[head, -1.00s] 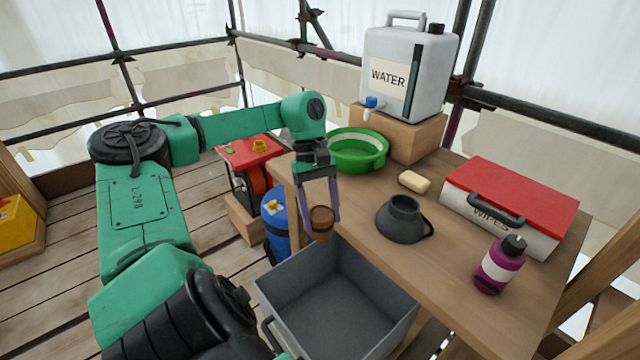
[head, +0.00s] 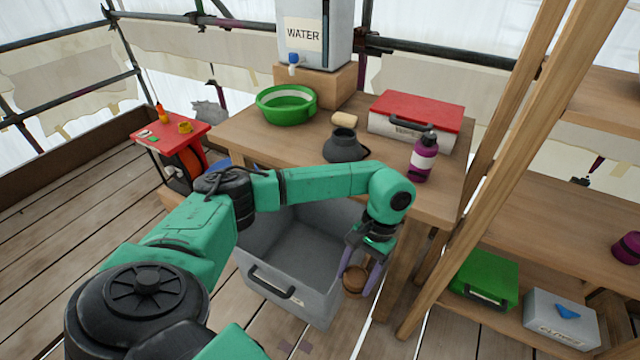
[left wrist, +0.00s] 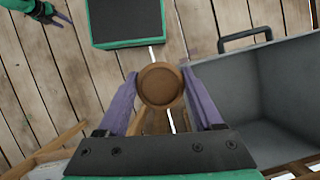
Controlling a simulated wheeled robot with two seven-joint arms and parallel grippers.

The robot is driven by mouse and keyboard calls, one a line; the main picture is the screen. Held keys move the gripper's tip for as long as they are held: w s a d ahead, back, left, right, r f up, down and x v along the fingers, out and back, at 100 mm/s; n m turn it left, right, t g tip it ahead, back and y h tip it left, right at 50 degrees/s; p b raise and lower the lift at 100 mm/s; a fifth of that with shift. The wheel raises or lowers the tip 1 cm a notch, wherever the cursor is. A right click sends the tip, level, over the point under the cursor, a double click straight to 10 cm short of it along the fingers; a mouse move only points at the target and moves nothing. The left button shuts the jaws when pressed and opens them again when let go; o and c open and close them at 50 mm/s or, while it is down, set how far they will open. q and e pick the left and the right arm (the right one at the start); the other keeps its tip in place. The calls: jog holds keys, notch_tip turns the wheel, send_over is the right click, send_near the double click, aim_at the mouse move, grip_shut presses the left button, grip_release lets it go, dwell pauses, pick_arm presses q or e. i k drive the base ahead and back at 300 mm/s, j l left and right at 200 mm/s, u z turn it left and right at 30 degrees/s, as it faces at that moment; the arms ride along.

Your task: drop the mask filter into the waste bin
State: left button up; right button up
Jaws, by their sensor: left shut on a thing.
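The mask filter (head: 355,281) is a brown round piece. My left gripper (head: 358,275) is shut on it, with one purple finger on each side. The left wrist view shows the round face of the filter (left wrist: 160,86) between the fingertips. The waste bin (head: 285,270) is a grey open box with a dark front handle; its visible inside is empty. The filter is beside the bin's right wall, outside the opening in the left wrist view, where the bin (left wrist: 285,90) lies to the right. My right gripper (left wrist: 52,14) shows small in that view's corner; its jaws are unclear.
The wooden table (head: 250,130) behind the bin holds a green basin (head: 286,104), a dark grey vessel (head: 345,146), a purple bottle (head: 423,158) and a red-lidded wipes box (head: 415,115). A wooden shelf frame (head: 490,160) stands close on the right. Plank floor is free at left.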

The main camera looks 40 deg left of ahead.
aim_at(303, 264)
jog(key=k+j+z, duration=0.3)
jog(key=j, duration=0.15)
jog(key=k+j+z, duration=0.1)
jog(key=j+z, duration=0.2)
jog(key=j, duration=0.15)
jog(key=k+j+z, duration=0.3)
jog(key=j, duration=0.25)
jog(key=i+j, duration=0.1)
jog(key=j, duration=0.15)
